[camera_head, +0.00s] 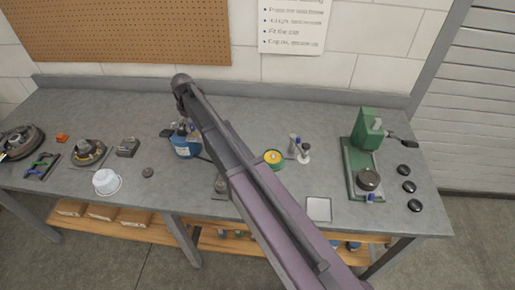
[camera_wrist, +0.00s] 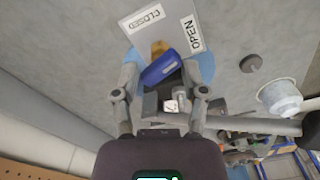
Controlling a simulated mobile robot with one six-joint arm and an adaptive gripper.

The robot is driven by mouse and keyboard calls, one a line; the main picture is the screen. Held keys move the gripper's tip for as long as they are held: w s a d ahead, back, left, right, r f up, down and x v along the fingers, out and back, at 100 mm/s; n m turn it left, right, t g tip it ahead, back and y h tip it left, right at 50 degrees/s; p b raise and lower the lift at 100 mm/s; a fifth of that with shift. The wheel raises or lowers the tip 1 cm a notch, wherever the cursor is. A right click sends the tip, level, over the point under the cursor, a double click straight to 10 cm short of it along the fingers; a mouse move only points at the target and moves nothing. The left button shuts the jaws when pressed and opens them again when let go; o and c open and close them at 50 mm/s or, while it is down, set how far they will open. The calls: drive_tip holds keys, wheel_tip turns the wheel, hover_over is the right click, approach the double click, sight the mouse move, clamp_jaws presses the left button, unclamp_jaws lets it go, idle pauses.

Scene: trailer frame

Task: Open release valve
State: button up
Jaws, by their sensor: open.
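The release valve has a small blue handle (camera_wrist: 161,67) on a brass stem (camera_wrist: 159,47), seen in the wrist view. A grey plate (camera_wrist: 172,30) beside it carries the labels "CLOSED" and "OPEN". The handle lies slanted, its upper right end nearer the "OPEN" label. The valve sits over a round blue body (camera_head: 186,149) on the bench in the head view. My gripper (camera_wrist: 160,77) is open, with one finger on each side of the handle. I cannot tell whether either finger touches it. In the head view, my arm and the valve parts crowd together and hide detail.
The grey bench (camera_head: 105,110) also holds a white bowl (camera_head: 106,182) left of the valve, a green and yellow round item (camera_head: 273,159) to the right, and a green press (camera_head: 364,160) farther right. A pegboard wall stands behind. The bench's back left is clear.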

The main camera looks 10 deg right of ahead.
drive_tip(key=n, duration=0.4)
drive_tip(key=shift+n, duration=0.3)
wheel_tip(320, 180, up, 14)
drive_tip(key=p, duration=1.4)
drive_tip(key=s+d+f+m+b, duration=0.4)
drive_tip(key=s+d+m, duration=0.2)
drive_tip(key=s+d, duration=0.4)
drive_tip(key=s+d+f+m+b, duration=0.5)
drive_tip(key=s+d+m, duration=0.1)
drive_tip(key=s+d, duration=0.5)
drive_tip(key=shift+s+f+b, duration=0.3)
drive_tip(key=shift+s, duration=0.35)
drive_tip(key=shift+w+a, duration=0.1)
wheel_tip(320, 180, up, 9)
drive_tip(key=n+p, duration=0.3)
drive_tip(key=p, duration=0.6)
hover_over(192, 126)
drive_tip(key=shift+w+r, duration=0.15)
drive_tip(key=shift+r, duration=0.05)
